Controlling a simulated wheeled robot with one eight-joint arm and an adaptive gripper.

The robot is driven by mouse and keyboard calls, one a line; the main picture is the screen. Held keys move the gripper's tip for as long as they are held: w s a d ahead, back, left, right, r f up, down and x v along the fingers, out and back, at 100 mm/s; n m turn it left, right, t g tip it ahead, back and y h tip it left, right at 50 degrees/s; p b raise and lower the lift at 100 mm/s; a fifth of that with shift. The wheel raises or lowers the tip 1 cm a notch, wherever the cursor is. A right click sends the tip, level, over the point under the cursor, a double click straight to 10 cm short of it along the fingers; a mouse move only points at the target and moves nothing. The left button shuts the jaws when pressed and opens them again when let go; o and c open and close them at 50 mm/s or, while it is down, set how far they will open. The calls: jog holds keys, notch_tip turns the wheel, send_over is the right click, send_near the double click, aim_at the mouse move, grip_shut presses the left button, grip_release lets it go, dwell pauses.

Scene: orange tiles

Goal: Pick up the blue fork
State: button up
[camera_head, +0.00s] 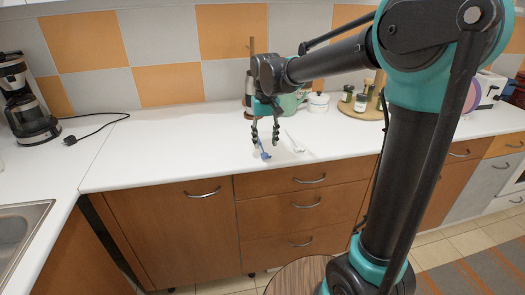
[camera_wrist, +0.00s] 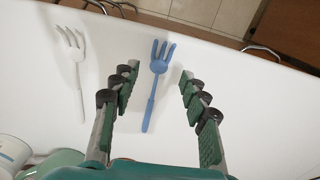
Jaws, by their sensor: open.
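The blue fork (camera_wrist: 152,101) lies on the white countertop in the wrist view, with its tines toward the counter's front edge. My gripper (camera_wrist: 158,78) is open above it, and the fork shows between the two fingers, nearer the left one. In the head view the blue fork (camera_head: 264,152) shows just below my gripper (camera_head: 265,140), which points down at the counter. Part of the fork is hidden there by the fingers. I cannot tell the exact height of the fingertips above the fork.
A white fork (camera_wrist: 78,80) lies left of the blue one in the wrist view. Behind my gripper stand a green pot (camera_head: 290,103), a white lidded container (camera_head: 318,103) and a round wooden tray (camera_head: 349,112) with jars.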

aim_at(265, 155)
notch_tip(265, 155, down, 4)
jog(key=shift+f, duration=0.25)
grip_shut()
dwell(0.3)
